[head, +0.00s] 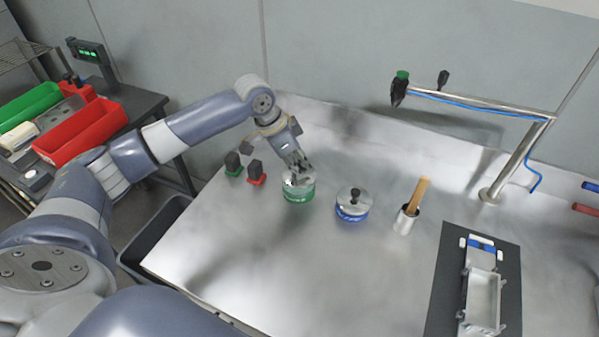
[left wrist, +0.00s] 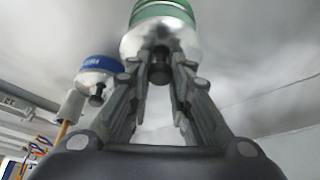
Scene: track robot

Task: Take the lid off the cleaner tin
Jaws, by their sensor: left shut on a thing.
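A round tin with a green band (head: 300,194) and a pale metal lid (head: 290,183) stands on the steel table. My left gripper (head: 300,169) reaches down onto it from above and is shut on the dark lid knob. In the left wrist view the knob (left wrist: 160,72) sits between the fingers of my left gripper (left wrist: 160,62), with the green-banded tin (left wrist: 160,10) beyond. The lid appears to sit on the tin; any small gap cannot be told. A similar tin with a blue band (head: 352,213) and a dark-knobbed lid stands to its right. My right gripper is out of view.
Two small dark blocks, one with a green base (head: 233,165) and one with a red base (head: 257,174), stand left of the green tin. A metal cup (head: 405,221) with a wooden handle and a dark mat (head: 447,270) lie to the right. The front middle of the table is clear.

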